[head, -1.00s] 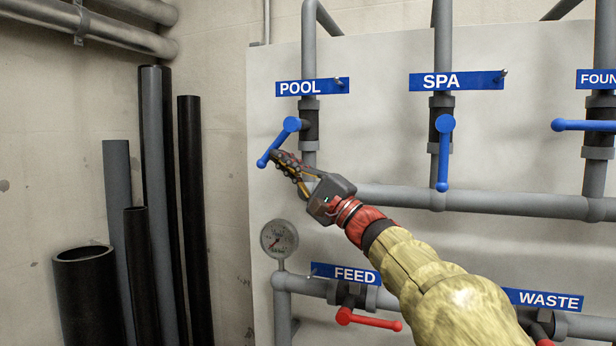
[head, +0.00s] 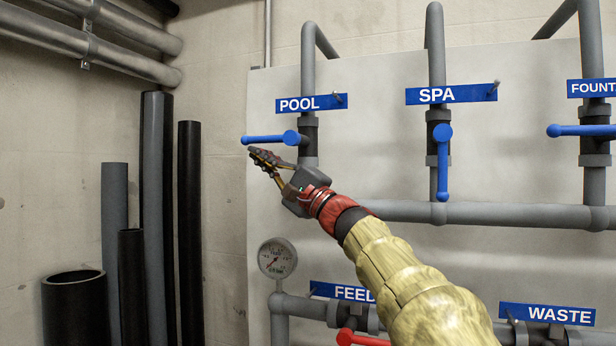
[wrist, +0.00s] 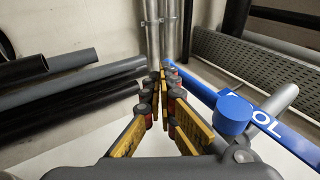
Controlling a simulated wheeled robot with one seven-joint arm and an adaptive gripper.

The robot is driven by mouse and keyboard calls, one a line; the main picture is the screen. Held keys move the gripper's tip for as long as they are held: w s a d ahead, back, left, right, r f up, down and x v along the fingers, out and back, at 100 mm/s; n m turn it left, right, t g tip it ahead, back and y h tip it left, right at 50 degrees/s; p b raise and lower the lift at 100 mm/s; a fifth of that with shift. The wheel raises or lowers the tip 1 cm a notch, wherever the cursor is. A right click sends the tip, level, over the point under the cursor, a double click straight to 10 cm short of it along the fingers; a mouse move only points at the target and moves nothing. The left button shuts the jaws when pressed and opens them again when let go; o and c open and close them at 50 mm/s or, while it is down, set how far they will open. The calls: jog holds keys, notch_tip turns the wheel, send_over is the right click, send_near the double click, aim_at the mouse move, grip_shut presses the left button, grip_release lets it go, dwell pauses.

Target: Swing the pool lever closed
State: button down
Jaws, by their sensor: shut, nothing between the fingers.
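The blue pool lever (head: 270,139) is on the valve under the POOL sign (head: 311,103). It lies about level, across its vertical pipe, with its handle pointing left. My gripper (head: 259,157) is shut and empty just below the handle's free end. In the head view the fingertips look very close to the handle; I cannot tell whether they touch. In the wrist view the blue lever (wrist: 232,112) runs along the right side of the shut fingers (wrist: 165,75).
The spa lever (head: 443,165) hangs straight down, and the fountain lever (head: 575,130) points left. A gauge (head: 277,257) and the red feed lever (head: 362,340) are below. Loose pipes (head: 152,210) stand at the left wall.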

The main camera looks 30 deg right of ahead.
jog(key=shift+r, duration=0.1)
dwell(0.7)
jog(key=s+a+f+b, duration=0.1)
jog(key=a+f+b, duration=0.1)
jog(key=f, duration=0.9)
jog(key=s+a+f+b, duration=0.1)
jog(key=f+b, duration=0.1)
jog(key=f, duration=1)
jog(key=shift+s+a+f, duration=0.3)
jog(key=shift+s+a, duration=0.05)
jog(key=shift+s, duration=0.05)
